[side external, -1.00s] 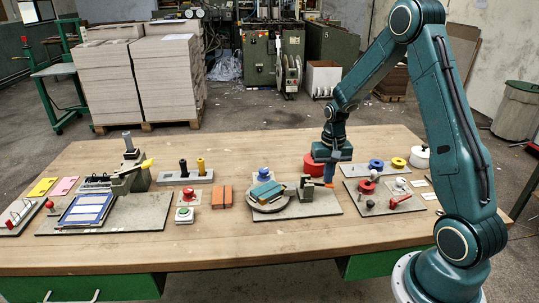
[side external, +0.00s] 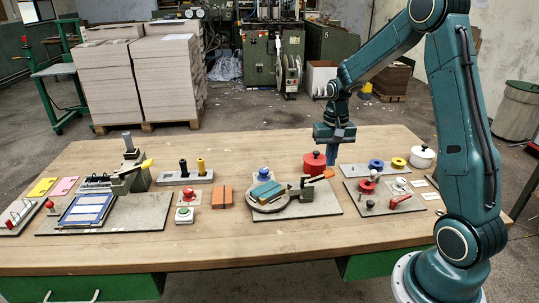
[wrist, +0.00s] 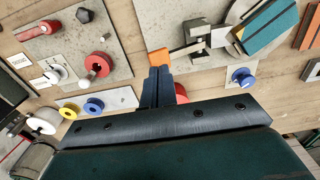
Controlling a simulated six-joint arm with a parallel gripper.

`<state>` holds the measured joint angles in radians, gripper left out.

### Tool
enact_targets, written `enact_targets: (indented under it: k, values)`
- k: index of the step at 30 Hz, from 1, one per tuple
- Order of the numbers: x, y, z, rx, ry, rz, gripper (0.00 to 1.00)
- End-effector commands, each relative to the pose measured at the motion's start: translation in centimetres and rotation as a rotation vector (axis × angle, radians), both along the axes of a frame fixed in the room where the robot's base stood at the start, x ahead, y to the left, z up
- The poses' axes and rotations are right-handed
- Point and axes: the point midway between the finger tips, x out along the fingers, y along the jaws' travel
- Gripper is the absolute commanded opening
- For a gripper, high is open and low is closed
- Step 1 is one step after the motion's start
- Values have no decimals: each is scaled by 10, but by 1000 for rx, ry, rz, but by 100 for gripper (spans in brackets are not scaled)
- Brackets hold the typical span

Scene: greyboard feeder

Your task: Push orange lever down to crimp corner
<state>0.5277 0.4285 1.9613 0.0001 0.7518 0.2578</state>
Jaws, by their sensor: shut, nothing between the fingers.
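The orange lever (side external: 322,176) sticks out to the right from the small grey-green crimping press (side external: 306,190), tilted slightly up at its free end. It also shows in the wrist view (wrist: 158,58), just beyond my fingertips. The press stands on a grey board (side external: 326,205) beside a round turntable that carries a teal and orange block (side external: 266,192). My gripper (side external: 331,161) is shut and empty, pointing down above and slightly behind the lever's free end. In the wrist view my fingers (wrist: 157,72) are together. Whether they touch the lever is hard to tell.
A red pot (side external: 314,163) stands just behind and left of my fingers. A white pot (side external: 421,157) stands at the far right. The table front is clear.

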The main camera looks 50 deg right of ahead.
Motion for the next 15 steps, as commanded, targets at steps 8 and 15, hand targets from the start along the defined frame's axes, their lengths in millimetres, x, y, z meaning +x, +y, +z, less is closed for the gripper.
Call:
enact_targets:
  k: [8, 15]
  values:
    - [0, 0, 20, -1, -2, 0, 0]
    - [0, 0, 36, -1, -2, 0, 0]
